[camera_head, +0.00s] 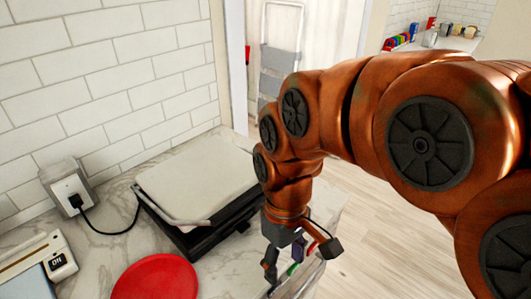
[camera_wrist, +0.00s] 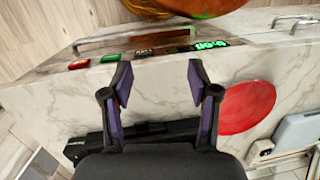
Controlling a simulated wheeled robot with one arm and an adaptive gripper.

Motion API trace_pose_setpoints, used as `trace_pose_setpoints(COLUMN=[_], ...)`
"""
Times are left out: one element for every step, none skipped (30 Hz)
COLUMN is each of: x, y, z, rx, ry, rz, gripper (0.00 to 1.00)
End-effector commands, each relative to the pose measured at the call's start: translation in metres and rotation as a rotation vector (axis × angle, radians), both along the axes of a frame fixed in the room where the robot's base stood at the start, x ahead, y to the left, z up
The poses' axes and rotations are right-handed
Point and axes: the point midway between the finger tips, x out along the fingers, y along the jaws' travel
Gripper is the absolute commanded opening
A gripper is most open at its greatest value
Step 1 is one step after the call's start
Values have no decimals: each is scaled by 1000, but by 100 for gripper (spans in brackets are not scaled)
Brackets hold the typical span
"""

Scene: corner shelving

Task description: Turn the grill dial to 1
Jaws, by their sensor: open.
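The grill (camera_head: 198,178) sits on the marble counter in the head view, a pale flat lid with a metal handle over a black base. Its lid is down. In the wrist view, what looks like its black front edge (camera_wrist: 165,128) lies behind my fingers, partly covered by my gripper's body. I cannot make out the grill dial or its setting in either view. My gripper (camera_head: 290,265) points down at the right of the grill, near the counter's front edge. In the wrist view my gripper (camera_wrist: 158,86) is open, with nothing between its fingers, apart from the grill.
A red plate (camera_head: 157,277) lies on the counter nearby. A white device with an ON display (camera_head: 58,262) stands at left. A wall socket (camera_head: 68,187) feeds a black cord. The counter's front has coloured buttons and a green display (camera_wrist: 211,44). A stepladder (camera_head: 281,50) stands behind.

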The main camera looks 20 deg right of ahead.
Motion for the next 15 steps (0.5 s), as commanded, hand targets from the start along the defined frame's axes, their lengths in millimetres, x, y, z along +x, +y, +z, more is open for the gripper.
trace_pose_setpoints(x=[16, 25, 36, 44, 53, 65, 73, 82, 93, 100, 109, 119, 126, 133, 142], y=[2, 3, 4, 4, 5, 5, 4, 4, 4, 3, 2, 1, 0, -2, -4], z=[16, 22, 30, 35, 40, 46, 50, 55, 58, 61, 64, 67, 68, 69, 72], rx=[24, 39, 61, 76, 91, 110, 125, 140, 162, 177, 190, 206, 219, 232, 247], ry=[-1, -2, -4, -7, -11, -17, -20, -24, -28, -32, -40, -48, -52, -56, -65], rz=[64, 107, 162, 204, 243, 298, 336, 375, 426, 462, 498, 541, 573, 604, 642], gripper=[60, 60, 60, 60, 60, 60, 60, 60, 60, 60, 60, 60, 60, 60, 60])
